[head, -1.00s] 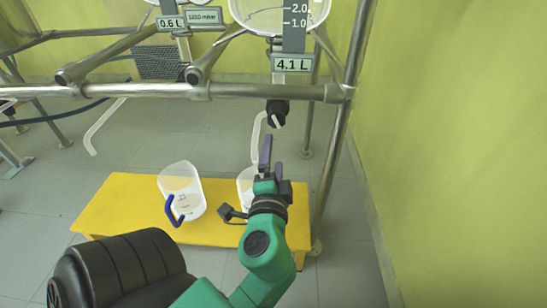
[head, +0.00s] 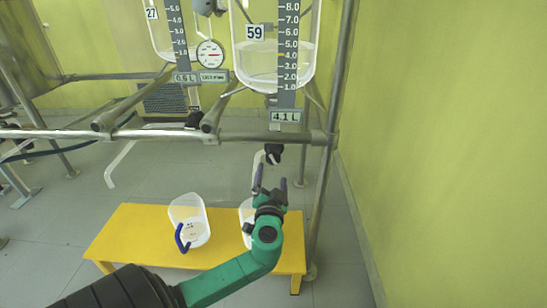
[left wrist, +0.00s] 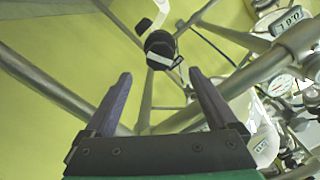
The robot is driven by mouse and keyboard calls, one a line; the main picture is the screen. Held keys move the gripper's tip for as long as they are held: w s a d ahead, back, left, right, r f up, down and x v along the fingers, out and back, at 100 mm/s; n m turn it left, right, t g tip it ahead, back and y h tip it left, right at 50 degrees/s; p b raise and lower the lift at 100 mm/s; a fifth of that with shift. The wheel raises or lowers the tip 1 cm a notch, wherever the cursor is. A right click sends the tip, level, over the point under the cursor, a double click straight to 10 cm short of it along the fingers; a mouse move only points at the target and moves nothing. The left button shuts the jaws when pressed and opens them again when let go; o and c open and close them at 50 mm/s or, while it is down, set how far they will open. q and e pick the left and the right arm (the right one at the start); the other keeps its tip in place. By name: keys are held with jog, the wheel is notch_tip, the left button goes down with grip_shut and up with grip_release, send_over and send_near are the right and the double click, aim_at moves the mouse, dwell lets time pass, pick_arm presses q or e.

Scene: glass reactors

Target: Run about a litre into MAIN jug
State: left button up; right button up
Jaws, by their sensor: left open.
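My left gripper (head: 271,177) is open and empty just below the knob. In the left wrist view the knob (left wrist: 160,45) shows beyond the gap between the open fingers (left wrist: 160,76), apart from them. A clear jug with a blue handle (head: 189,218) stands on a yellow bench. A second jug (head: 245,212) stands to its right, partly hidden by my gripper. I cannot read which jug is MAIN.
The yellow bench (head: 130,232) stands below the metal frame rail (head: 60,134). A frame post (head: 326,180) rises close to the right of my gripper. A second vessel numbered 27 (head: 165,30) is at left. A round gauge (head: 210,54) hangs between the vessels.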

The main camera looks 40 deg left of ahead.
aim_at(273, 160)
pick_arm(q)
jog(key=b+x, duration=0.1)
jog(key=x, duration=0.9)
jog(key=shift+w+a, duration=0.1)
jog(key=c, duration=1.4)
pick_arm(e)
jog(key=a, duration=0.1)
jog(key=w+a+f+t, duration=0.1)
jog(key=a+f+y, duration=0.1)
jog(key=shift+w+t, duration=0.3)
jog(key=shift+t, duration=0.1)
pick_arm(q)
jog(key=shift+m, duration=0.3)
